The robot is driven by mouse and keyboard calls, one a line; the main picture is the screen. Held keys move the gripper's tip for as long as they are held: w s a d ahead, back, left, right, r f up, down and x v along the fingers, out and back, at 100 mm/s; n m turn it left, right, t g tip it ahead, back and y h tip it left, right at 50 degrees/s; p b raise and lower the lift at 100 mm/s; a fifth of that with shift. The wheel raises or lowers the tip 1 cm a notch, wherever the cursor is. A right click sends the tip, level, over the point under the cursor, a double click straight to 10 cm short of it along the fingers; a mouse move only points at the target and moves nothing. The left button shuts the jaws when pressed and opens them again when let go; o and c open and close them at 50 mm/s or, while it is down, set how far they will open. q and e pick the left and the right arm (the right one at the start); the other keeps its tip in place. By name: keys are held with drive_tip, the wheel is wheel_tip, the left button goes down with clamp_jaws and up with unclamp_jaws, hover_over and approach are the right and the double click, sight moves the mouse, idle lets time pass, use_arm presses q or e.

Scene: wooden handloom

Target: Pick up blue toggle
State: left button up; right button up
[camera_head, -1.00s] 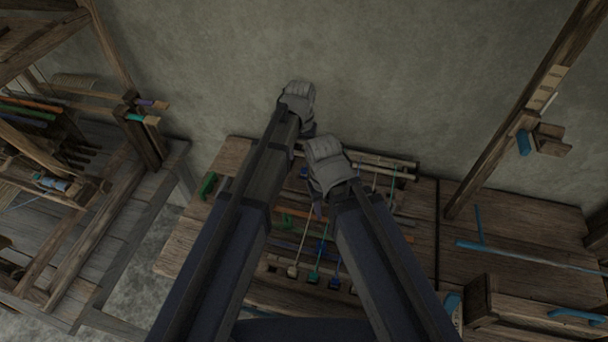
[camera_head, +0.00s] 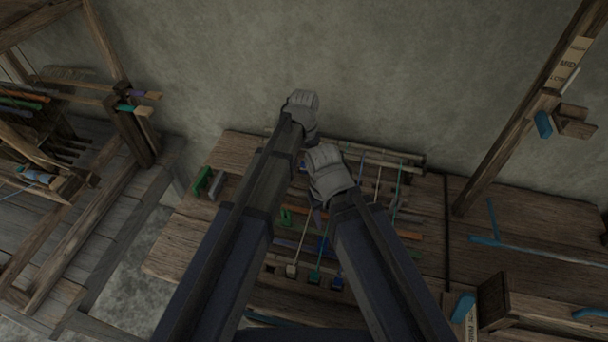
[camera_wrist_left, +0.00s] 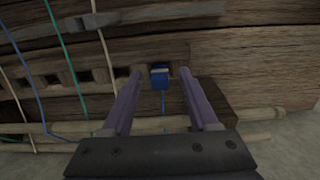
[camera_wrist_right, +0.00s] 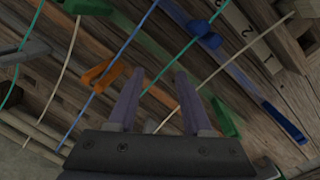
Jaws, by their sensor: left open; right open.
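A blue toggle (camera_wrist_left: 160,78) with a paler top sits at a square slot in a wooden rail in the left wrist view, with a blue cord running below it. My left gripper (camera_wrist_left: 160,95) is open, with one purple finger on each side of the toggle; I cannot tell whether either touches it. In the head view my left gripper (camera_head: 302,110) is over the far edge of the bench, and its fingertips are hidden. My right gripper (camera_head: 328,175) is lower and to the right. In the right wrist view it (camera_wrist_right: 159,75) is open and empty above several cords.
The right wrist view shows an orange piece (camera_wrist_right: 103,75), a green piece (camera_wrist_right: 223,118) and a blue piece (camera_wrist_right: 285,122) near the cords. A wooden bench (camera_head: 185,240) lies under both arms. A loom frame (camera_head: 130,125) stands at left and a post (camera_head: 530,115) at right.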

use_arm(q)
drive_tip(key=shift+f, duration=0.1)
clamp_jaws()
idle(0.4)
